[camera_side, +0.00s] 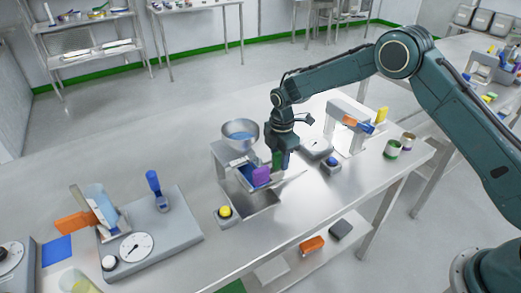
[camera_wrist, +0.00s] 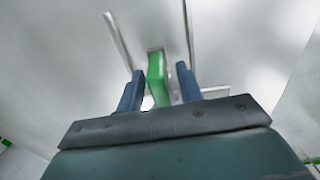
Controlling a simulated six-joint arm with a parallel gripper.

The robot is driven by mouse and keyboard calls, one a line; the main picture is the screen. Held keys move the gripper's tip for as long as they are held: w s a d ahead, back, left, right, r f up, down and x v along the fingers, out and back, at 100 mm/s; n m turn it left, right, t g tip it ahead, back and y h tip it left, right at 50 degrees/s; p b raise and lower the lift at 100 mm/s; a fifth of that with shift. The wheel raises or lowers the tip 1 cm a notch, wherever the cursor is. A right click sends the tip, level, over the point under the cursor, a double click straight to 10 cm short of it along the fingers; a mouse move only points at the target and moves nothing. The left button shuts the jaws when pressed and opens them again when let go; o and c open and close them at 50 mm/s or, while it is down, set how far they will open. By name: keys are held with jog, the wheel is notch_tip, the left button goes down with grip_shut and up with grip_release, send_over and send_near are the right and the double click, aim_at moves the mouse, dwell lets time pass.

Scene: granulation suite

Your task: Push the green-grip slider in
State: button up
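The green grip (camera_wrist: 157,78) of the slider stands between the two blue fingers of my gripper (camera_wrist: 160,72) in the wrist view. The fingers are apart, with gaps showing beside the grip. In the side view my gripper (camera_side: 283,160) points down at the steel bench, just right of the funnel stand. The green grip (camera_side: 277,158) shows only as a small patch there, partly hidden by the gripper. How far the slider is in cannot be told.
A steel funnel bowl (camera_side: 240,134) stands just left of my gripper, with a purple block (camera_side: 261,174) below it. A scale (camera_side: 150,235) is at left. The bench front edge is close.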

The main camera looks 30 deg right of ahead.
grip_shut()
jog(key=shift+a, duration=2.15)
grip_release()
jog(key=shift+d, duration=0.2)
